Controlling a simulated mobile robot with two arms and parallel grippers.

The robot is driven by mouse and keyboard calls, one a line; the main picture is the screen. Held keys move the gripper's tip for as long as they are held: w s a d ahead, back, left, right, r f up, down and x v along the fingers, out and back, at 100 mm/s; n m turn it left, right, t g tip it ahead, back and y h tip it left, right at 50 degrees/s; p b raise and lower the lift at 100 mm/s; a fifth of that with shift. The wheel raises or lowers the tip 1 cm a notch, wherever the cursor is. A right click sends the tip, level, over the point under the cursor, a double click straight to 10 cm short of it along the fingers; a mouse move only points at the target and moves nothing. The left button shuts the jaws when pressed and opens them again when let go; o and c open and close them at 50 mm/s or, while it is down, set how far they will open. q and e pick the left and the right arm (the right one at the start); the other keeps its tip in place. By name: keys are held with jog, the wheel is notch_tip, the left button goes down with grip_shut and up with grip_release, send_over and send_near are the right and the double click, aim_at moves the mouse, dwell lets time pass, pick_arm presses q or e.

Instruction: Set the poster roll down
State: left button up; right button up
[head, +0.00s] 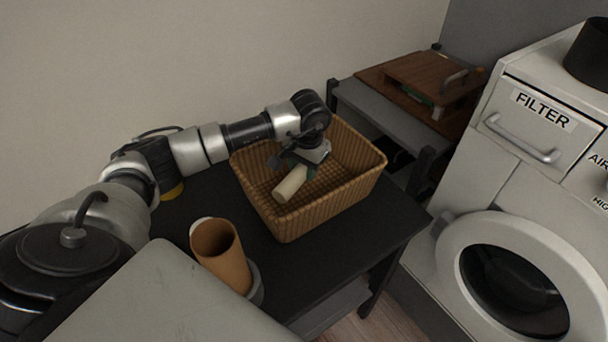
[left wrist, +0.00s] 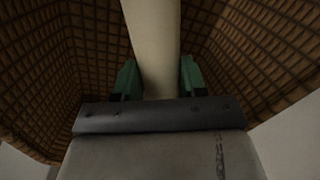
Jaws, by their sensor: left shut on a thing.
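The poster roll (head: 290,184) is a cream tube, held tilted inside the wicker basket (head: 331,213). My left gripper (head: 298,166) reaches down into the basket and is shut on the roll. In the left wrist view the roll (left wrist: 153,40) passes between the two green fingertips (left wrist: 156,78), with the basket's woven inside (left wrist: 60,75) around it. I cannot tell whether the roll touches the basket floor. My right gripper is not in view.
The basket stands on a black table (head: 335,252). An orange-brown cylinder (head: 222,255) stands near the table's front left. A shelf with wooden boards (head: 425,77) is behind, and a white washer-like machine (head: 475,190) stands at the right.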

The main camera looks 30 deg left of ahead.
aim_at(304, 176)
pick_arm(q)
notch_tip(304, 176, down, 4)
jog(key=shift+r, duration=0.2)
jog(key=shift+f, duration=0.1)
jog(key=o, duration=1)
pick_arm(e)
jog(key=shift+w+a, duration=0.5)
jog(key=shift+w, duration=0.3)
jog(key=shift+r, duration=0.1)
pick_arm(q)
jog(key=shift+r, duration=0.6)
jog(key=r, duration=0.7)
jog(key=d+r+b, duration=0.1)
jog(key=r, duration=0.3)
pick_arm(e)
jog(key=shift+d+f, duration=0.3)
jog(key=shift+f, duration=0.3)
